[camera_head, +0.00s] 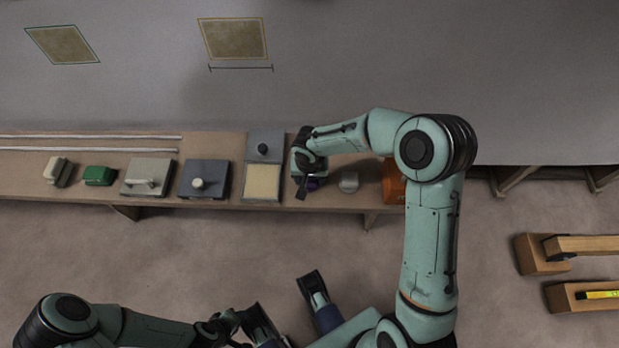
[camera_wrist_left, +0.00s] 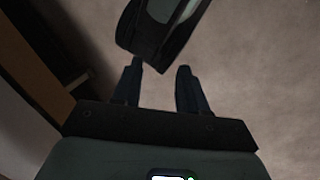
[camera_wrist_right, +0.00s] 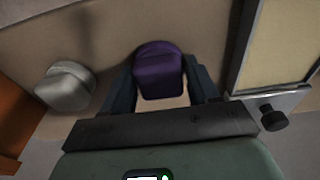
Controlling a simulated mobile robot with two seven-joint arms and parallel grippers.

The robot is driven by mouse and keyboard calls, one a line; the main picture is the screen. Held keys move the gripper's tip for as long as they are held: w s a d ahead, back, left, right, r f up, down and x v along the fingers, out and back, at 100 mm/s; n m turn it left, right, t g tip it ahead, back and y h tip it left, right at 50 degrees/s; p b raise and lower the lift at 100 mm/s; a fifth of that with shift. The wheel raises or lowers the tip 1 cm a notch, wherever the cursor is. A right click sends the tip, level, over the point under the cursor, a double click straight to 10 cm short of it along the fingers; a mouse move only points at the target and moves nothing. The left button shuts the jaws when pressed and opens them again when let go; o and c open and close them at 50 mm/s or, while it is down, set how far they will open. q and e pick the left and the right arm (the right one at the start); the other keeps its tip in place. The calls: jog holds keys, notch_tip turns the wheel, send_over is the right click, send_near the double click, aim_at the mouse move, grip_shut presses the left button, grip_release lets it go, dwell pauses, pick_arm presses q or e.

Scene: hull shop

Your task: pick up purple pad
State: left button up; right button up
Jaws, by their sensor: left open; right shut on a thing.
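The purple pad (camera_wrist_right: 158,72) is between the two fingers of my right gripper (camera_wrist_right: 160,88) in the right wrist view. The fingers are shut on its sides. In the head view the pad (camera_head: 314,184) is mostly hidden under my right gripper, at the shelf's right part. I cannot tell whether it touches the shelf. My left gripper (camera_wrist_left: 158,82) is open and empty in the left wrist view, over the floor and well away from the shelf.
On the long shelf (camera_head: 340,199), a grey-white pad (camera_head: 349,182) and an orange box (camera_head: 393,182) stand right of the purple pad. A cream-topped tray (camera_head: 262,182) is on its left. Farther left are grey blocks, a green pad (camera_head: 99,176) and a pale pad (camera_head: 57,171).

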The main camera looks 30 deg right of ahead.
pick_arm(q)
jog(key=s+d+r+g+p, duration=0.1)
jog(key=s+r+p, duration=0.3)
jog(key=shift+s+d+r+g+h, duration=0.3)
jog(key=shift+d+g, duration=0.1)
pick_arm(e)
notch_tip(320, 180, up, 20)
